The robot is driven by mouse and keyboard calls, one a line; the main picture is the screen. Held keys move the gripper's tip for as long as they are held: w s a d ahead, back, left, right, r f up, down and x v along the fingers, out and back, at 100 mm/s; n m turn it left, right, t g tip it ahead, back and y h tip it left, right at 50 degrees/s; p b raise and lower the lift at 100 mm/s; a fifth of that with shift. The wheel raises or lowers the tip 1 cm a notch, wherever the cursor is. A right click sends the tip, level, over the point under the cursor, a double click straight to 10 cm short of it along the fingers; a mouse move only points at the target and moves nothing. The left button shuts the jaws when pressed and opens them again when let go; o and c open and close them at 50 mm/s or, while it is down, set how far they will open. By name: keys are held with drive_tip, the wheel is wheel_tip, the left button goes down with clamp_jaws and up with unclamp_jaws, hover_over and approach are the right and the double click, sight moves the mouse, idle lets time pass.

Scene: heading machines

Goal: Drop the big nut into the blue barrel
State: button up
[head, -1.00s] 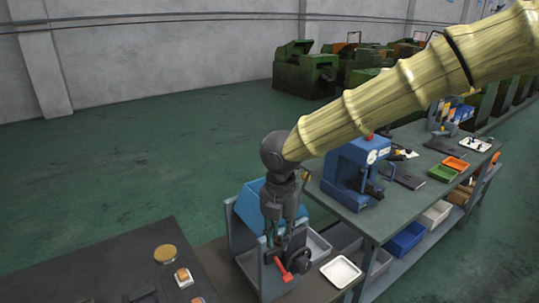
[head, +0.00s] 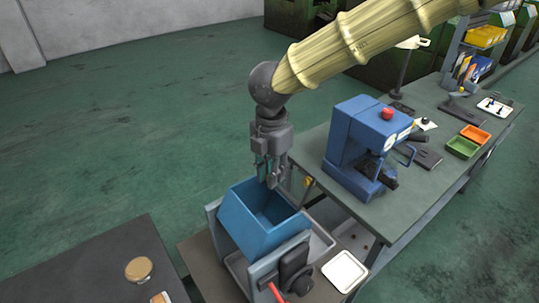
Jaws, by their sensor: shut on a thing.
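The blue barrel (head: 254,237) is an open-topped, angular tub held between grey side plates on a stand, in the lower middle of the head view. My gripper (head: 270,182) points down over the barrel's open top, with its fingertips at about the height of the far rim in the picture. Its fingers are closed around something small. The big nut itself cannot be made out, as the fingers hide it. Whether the fingertips are inside the opening or just above it is hard to tell.
A blue machine (head: 367,147) stands on the green-topped bench (head: 320,150) to the right. A white tray (head: 345,271) and a black hand wheel (head: 296,272) with a red handle are near the barrel. A dark table (head: 85,268) with a round tan object (head: 138,269) is at lower left.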

drive_tip(key=shift+a, duration=0.1)
drive_tip(key=shift+s+a+f+b, duration=0.1)
drive_tip(key=shift+s+b, duration=0.25)
drive_tip(key=shift+s, duration=0.15)
drive_tip(key=f, duration=0.1)
drive_tip(key=f+b, duration=0.2)
drive_tip(key=shift+w+f, duration=0.2)
drive_tip(key=shift+w, duration=0.1)
drive_tip(key=f+b, duration=0.2)
drive_tip(key=s+f+b, duration=0.1)
drive_tip(key=f+b, duration=0.1)
drive_tip(key=shift+f, duration=0.1)
drive_tip(key=shift+w, duration=0.1)
drive_tip(key=o, duration=1)
drive_tip(key=shift+c, duration=0.2)
